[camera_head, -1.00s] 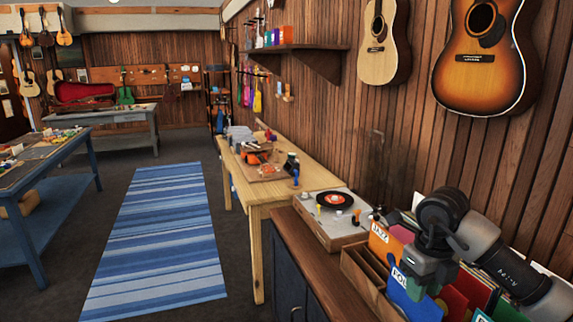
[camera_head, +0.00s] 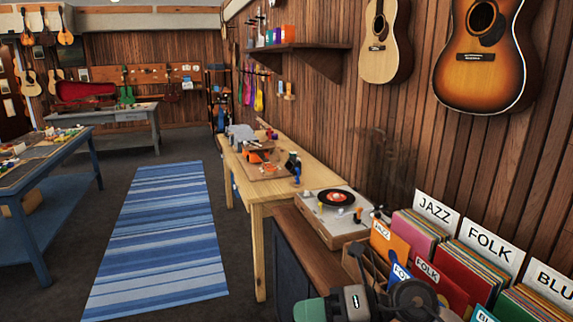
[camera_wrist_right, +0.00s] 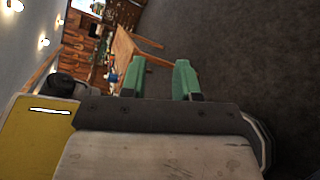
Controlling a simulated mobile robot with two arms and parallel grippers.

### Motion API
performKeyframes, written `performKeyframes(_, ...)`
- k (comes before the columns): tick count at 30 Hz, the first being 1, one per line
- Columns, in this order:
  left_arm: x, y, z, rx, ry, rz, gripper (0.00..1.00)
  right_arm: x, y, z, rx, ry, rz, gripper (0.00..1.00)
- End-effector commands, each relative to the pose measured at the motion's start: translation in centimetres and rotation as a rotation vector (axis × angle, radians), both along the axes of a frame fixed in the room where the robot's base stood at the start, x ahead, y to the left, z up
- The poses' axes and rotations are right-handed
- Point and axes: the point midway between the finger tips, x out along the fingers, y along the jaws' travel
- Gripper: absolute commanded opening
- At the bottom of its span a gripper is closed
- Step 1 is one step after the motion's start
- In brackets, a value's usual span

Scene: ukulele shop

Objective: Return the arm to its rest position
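My right gripper (camera_head: 316,309) is at the bottom edge of the head view, in front of the record bins and mostly cut off by the frame. One green finger and part of my wrist show there. In the right wrist view, the gripper's two green fingers (camera_wrist_right: 159,78) stand apart with nothing between them. That view is tilted, with dark floor on the right and a wooden table (camera_wrist_right: 127,50) beyond the fingers. My left gripper is in neither view.
Record bins with JAZZ (camera_head: 435,208) and FOLK (camera_head: 487,242) signs line the right wall. A turntable (camera_head: 325,229) sits on the cabinet behind my gripper. A wooden table (camera_head: 313,180) stands farther back. A striped blue rug (camera_head: 157,245) covers open floor at left.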

Motion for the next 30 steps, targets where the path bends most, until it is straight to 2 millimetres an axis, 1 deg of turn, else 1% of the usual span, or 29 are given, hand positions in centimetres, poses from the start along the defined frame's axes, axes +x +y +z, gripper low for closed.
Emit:
performKeyframes(1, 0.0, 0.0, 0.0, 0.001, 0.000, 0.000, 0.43, -0.6, 0.7, 1.0, 0.143, 0.039, -0.040, 0.31)
performKeyframes(2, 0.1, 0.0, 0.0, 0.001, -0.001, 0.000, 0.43, -0.7, 0.9, 1.7, 0.229, 0.063, -0.073, 0.31)
performKeyframes(3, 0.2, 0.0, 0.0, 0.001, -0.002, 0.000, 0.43, -0.8, 0.9, 2.6, 0.341, 0.101, -0.120, 0.31)
performKeyframes(5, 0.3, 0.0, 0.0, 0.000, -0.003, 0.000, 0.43, -0.6, 0.5, 3.8, 0.499, 0.163, -0.203, 0.31)
performKeyframes(6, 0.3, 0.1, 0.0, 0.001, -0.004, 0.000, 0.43, -0.4, -0.2, 4.4, 0.599, 0.211, -0.266, 0.31)
performKeyframes(8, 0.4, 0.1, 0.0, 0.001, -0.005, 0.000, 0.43, 0.1, -1.4, 4.9, 0.739, 0.289, -0.371, 0.31)
performKeyframes(10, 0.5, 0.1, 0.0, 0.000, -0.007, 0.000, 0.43, 0.7, -3.4, 4.7, 0.885, 0.394, -0.509, 0.31)
performKeyframes(11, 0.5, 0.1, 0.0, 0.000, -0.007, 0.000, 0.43, 1.0, -4.3, 4.3, 0.941, 0.441, -0.571, 0.31)
performKeyframes(12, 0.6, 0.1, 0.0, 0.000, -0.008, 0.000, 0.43, 1.3, -5.6, 3.7, 1.012, 0.507, -0.658, 0.31)
performKeyframes(14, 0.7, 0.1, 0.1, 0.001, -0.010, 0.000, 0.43, 1.6, -7.6, 2.2, 1.100, 0.613, -0.796, 0.31)
performKeyframes(15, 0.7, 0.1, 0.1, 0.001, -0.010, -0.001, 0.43, 1.6, -8.9, 0.9, 1.150, 0.688, -0.892, 0.31)
performKeyframes(17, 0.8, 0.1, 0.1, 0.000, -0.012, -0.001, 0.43, 1.3, -10.9, -1.4, 1.209, 0.806, -1.043, 0.31)
performKeyframes(18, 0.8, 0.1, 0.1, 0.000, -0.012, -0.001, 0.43, 0.9, -12.1, -3.2, 1.237, 0.886, -1.145, 0.31)
performKeyframes(20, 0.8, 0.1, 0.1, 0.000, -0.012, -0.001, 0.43, -0.2, -13.7, -6.1, 1.261, 1.012, -1.302, 0.31)
performKeyframes(21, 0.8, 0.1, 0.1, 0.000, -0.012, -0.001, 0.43, -1.2, -14.7, -8.2, 1.263, 1.100, -1.408, 0.31)
performKeyframes(23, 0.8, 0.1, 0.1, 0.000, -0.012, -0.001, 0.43, -3.2, -15.8, -11.1, 1.249, 1.232, -1.562, 0.31)
performKeyframes(24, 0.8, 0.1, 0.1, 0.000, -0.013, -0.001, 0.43, -4.6, -16.3, -12.9, 1.229, 1.316, -1.657, 0.31)
performKeyframes(26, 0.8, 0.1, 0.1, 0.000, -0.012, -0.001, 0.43, -6.9, -16.9, -15.3, 1.184, 1.431, -1.785, 0.31)
performKeyframes(27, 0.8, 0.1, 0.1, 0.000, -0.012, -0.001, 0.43, -8.4, -17.1, -16.6, 1.150, 1.500, -1.858, 0.31)
performKeyframes(30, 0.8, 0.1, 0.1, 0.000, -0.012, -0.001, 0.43, -12.0, -17.4, -19.1, 1.053, 1.651, -2.011, 0.31)
